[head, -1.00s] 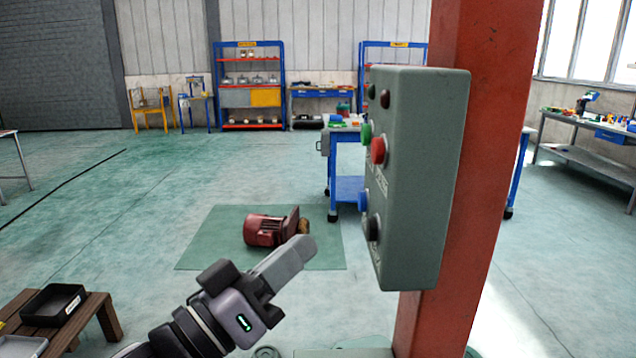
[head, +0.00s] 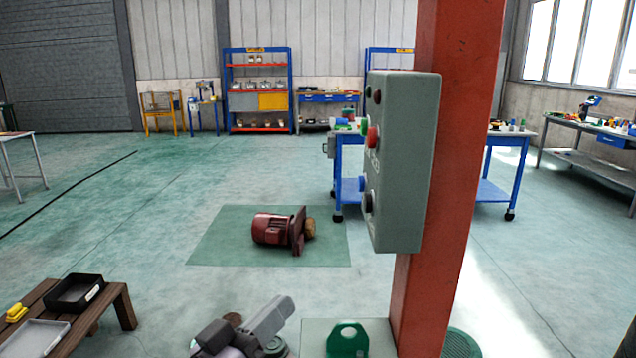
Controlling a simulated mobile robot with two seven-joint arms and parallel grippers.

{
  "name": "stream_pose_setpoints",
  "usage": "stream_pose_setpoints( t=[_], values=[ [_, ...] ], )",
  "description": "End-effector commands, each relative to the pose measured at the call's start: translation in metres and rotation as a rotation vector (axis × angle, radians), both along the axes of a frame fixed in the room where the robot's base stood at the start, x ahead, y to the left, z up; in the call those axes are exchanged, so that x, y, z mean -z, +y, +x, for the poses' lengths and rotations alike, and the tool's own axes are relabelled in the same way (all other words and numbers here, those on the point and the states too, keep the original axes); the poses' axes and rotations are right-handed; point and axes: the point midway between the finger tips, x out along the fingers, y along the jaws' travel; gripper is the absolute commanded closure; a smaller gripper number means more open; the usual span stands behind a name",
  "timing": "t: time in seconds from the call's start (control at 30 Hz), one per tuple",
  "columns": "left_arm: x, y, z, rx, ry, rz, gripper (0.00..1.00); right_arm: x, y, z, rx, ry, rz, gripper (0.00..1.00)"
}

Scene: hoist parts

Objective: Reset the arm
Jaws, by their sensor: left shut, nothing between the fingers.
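My left gripper (head: 268,320) is low in the head view, left of the red post's foot. Its pale fingers are shut together with nothing between them, pointing up and to the right. It is apart from the grey control box (head: 405,165), which hangs on the red post (head: 455,130) with red, green, blue and black buttons on its left face. My right gripper is not in view.
A red motor (head: 275,229) lies on a green floor mat (head: 225,245). A low wooden bench (head: 120,305) with a black tray (head: 75,293) stands at the lower left. A green part (head: 347,340) is near the post's foot. Open floor lies to the left.

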Motion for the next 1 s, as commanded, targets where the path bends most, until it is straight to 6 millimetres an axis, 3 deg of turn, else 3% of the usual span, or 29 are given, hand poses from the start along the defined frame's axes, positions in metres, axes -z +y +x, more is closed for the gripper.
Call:
stream_pose_setpoints(
  t=[0.03,0.27,0.37,0.5,0.6,0.8,1.0],
  values=[
    [0.026,0.008,-0.001,-0.036,0.037,0.028,1.0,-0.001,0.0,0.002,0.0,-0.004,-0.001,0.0],
    [0.136,0.051,-0.02,-0.181,0.178,0.217,1.0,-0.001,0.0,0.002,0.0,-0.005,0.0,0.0],
    [0.186,0.071,-0.041,-0.228,0.252,0.318,1.0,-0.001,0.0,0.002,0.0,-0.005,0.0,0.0],
    [0.252,0.101,-0.083,-0.271,0.363,0.47,1.0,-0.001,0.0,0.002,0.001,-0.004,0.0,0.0],
    [0.29,0.119,-0.117,-0.281,0.433,0.572,1.0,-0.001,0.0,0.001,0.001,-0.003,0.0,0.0],
    [0.331,0.141,-0.163,-0.28,0.517,0.7,1.0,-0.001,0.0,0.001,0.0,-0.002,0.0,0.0],
    [0.337,0.146,-0.171,-0.277,0.531,0.727,1.0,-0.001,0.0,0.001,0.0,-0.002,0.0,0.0]
  ],
)
